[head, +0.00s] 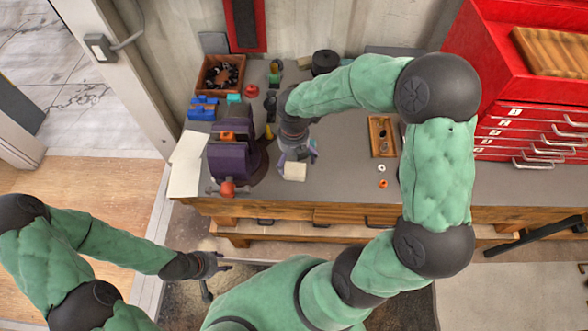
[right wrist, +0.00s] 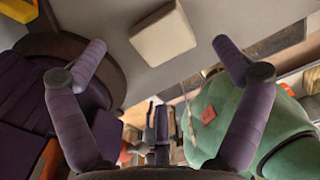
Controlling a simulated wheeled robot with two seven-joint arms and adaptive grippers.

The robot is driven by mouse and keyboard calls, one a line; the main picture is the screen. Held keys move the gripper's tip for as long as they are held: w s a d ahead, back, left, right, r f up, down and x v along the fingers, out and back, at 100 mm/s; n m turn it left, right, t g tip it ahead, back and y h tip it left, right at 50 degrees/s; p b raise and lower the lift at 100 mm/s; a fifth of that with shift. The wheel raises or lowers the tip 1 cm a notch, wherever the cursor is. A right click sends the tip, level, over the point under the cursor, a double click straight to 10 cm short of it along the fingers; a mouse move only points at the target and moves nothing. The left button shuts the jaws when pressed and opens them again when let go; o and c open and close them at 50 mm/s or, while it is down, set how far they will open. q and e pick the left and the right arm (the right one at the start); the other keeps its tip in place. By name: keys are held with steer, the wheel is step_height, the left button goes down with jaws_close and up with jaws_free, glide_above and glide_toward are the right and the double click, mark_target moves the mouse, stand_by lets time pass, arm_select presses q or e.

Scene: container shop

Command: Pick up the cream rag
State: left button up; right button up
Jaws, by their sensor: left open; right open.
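A small, square cream piece that looks like the folded cream rag (head: 294,171) lies on the workbench near its front edge. It also shows in the right wrist view (right wrist: 163,36), flat on the grey top, beyond and between the fingertips. My right gripper (head: 300,153) is open just above and behind it, partly hidden by its own wrist; its two spread fingers show in the right wrist view (right wrist: 160,48) with nothing between them. My left gripper (head: 217,264) is open and empty, low in front of the bench.
A dark purple vise (head: 228,160) stands left of the rag. A larger cream sheet (head: 187,163) lies at the bench's left edge. Blue bins (head: 203,108), a wooden box (head: 220,75) and a wooden tray (head: 382,137) stand around. A red tool cabinet (head: 500,95) is right.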

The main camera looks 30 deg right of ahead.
mark_target(295, 169)
steer(key=shift+w+f, duration=0.1)
steer(key=shift+f, duration=1.05)
steer(key=f, duration=0.2)
steer(key=f+b, duration=0.1)
steer(key=f, duration=0.1)
steer(key=shift+s+d+f, duration=0.15)
steer(key=shift+s, duration=0.05)
steer(key=c, duration=1.3)
